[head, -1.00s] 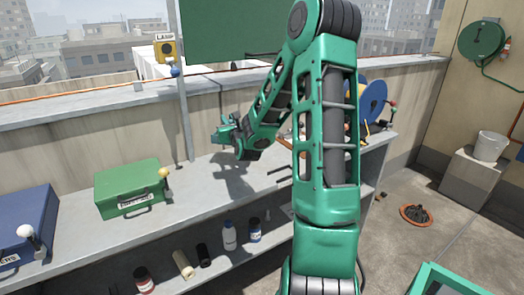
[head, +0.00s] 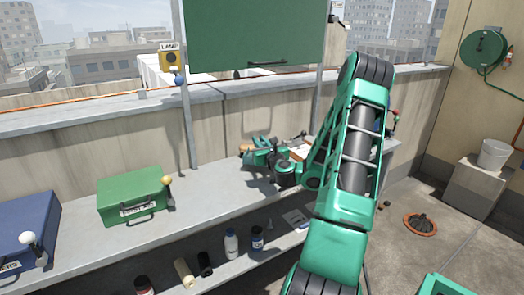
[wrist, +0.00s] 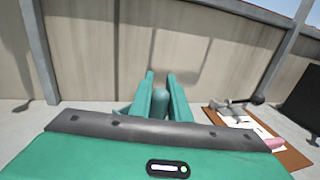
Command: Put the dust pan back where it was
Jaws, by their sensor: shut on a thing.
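My gripper (head: 256,157) is low over the back of the grey workbench (head: 215,195), near the parapet wall. In the wrist view its two teal fingers (wrist: 160,95) are closed around a rounded teal-grey thing (wrist: 160,104). Only its end shows between the fingers, and I cannot tell whether it is the dust pan's handle. The rest is hidden by the gripper's body. No dust pan can be made out clearly elsewhere. A small tan thing (head: 245,148) shows just beyond the fingertips in the head view.
A brown clipboard (wrist: 283,150) with paper lies right of the gripper, with a grey-headed tool (wrist: 250,101) by it. A green case (head: 130,197) and a blue case (head: 25,235) stand left. Bottles (head: 231,244) line the lower shelf. Bench between green case and gripper is clear.

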